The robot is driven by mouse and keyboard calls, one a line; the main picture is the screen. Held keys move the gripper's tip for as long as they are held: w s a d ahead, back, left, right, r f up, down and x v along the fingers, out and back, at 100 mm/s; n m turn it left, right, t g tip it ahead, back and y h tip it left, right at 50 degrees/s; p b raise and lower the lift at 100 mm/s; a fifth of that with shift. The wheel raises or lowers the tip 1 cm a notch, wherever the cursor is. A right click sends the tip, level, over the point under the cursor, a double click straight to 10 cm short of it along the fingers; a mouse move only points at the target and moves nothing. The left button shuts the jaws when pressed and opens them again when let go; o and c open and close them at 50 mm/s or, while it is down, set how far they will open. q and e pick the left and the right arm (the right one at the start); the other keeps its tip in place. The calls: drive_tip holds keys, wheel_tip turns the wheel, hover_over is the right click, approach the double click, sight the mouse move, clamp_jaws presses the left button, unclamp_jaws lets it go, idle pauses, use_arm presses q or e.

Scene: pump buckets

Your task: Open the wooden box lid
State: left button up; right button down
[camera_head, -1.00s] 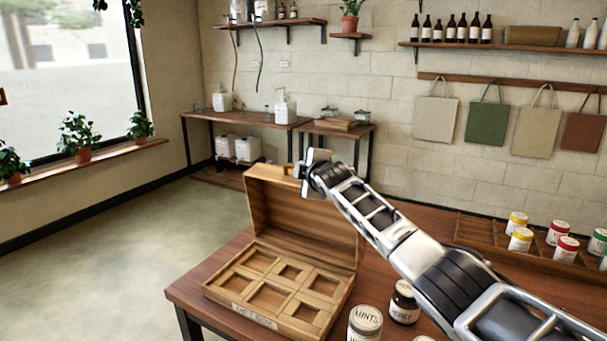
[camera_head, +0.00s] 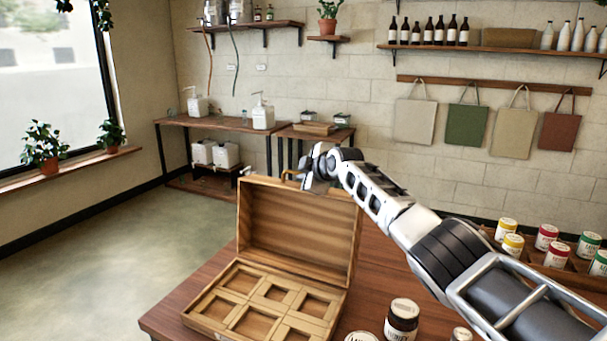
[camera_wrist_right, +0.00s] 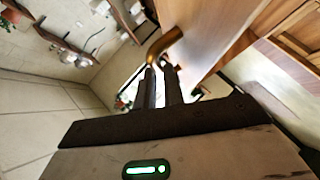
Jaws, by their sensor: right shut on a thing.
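The wooden box (camera_head: 190,312) stands on the table with its lid (camera_head: 297,225) raised, roughly upright at the back. Its base shows several square compartments, all empty. My right gripper (camera_head: 298,178) is at the lid's top edge, by the brass handle (camera_head: 287,173). In the right wrist view, the fingers (camera_wrist_right: 161,75) are close together at the curved brass handle (camera_wrist_right: 164,44), shut on it. The lid (camera_wrist_right: 205,30) fills the upper middle of that view. My left gripper is not in view.
Jars (camera_head: 402,318) stand on the table (camera_head: 180,300) right of the box. A tray with several coloured-lid cans (camera_head: 547,236) is at the far right. Behind are a side table (camera_head: 225,125) with white pump bottles and hanging bags (camera_head: 466,125). The floor at left is clear.

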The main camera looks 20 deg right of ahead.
drive_tip(key=shift+r, duration=0.25)
drive_tip(key=c, duration=1.5)
unclamp_jaws()
drive_tip(key=shift+f, duration=0.1)
drive_tip(key=shift+s, duration=0.1)
drive_tip(key=b+v, duration=0.2)
drive_tip(key=v, duration=1.4)
drive_tip(key=shift+a, duration=0.1)
